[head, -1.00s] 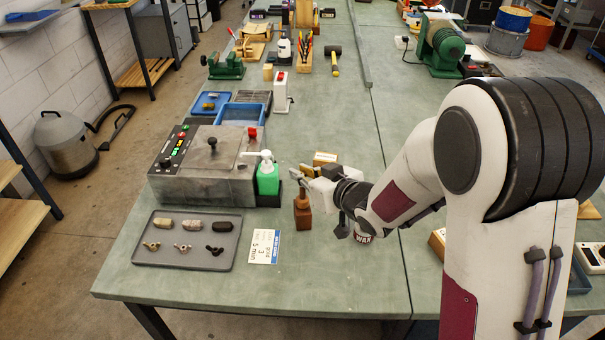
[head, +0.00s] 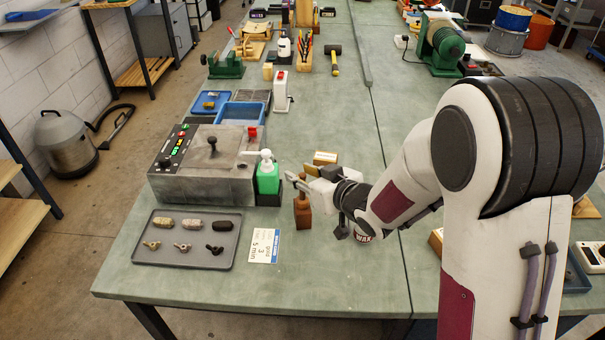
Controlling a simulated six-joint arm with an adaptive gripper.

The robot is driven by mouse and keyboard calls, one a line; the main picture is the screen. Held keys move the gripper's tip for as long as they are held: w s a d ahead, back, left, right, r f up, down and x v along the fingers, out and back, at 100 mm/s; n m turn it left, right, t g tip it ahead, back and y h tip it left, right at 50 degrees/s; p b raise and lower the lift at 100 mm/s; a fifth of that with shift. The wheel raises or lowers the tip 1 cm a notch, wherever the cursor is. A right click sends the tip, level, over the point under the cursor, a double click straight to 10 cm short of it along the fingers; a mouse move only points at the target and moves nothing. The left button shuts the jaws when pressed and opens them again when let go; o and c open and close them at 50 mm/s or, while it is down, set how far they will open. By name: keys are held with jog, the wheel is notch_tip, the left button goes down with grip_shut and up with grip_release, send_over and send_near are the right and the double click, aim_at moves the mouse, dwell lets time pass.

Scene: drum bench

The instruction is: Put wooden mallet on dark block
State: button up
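The wooden mallet (head: 302,215) stands upright on the bench with its brown head down and its handle up. My gripper (head: 296,180) reaches in from the right at the height of the handle, its pale fingers level and close to it. The overlap hides whether the fingers touch or grip the handle. A dark, block-like thing (head: 270,201) sits just left of the mallet, at the foot of a green bottle. I cannot tell whether it is the dark block or the bottle's stand.
The green bottle (head: 268,179) with a white top stands left of my fingers, by a grey machine (head: 202,165). A grey tray (head: 185,254) of small parts and a printed card (head: 264,246) lie in front. A small box (head: 325,158) stands behind.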

jog(key=shift+r, duration=0.1)
jog(key=shift+r, duration=0.1)
jog(key=shift+v, duration=1.1)
jog(key=v, duration=0.9)
jog(key=shift+s+d, duration=0.25)
jog(key=shift+s, duration=0.1)
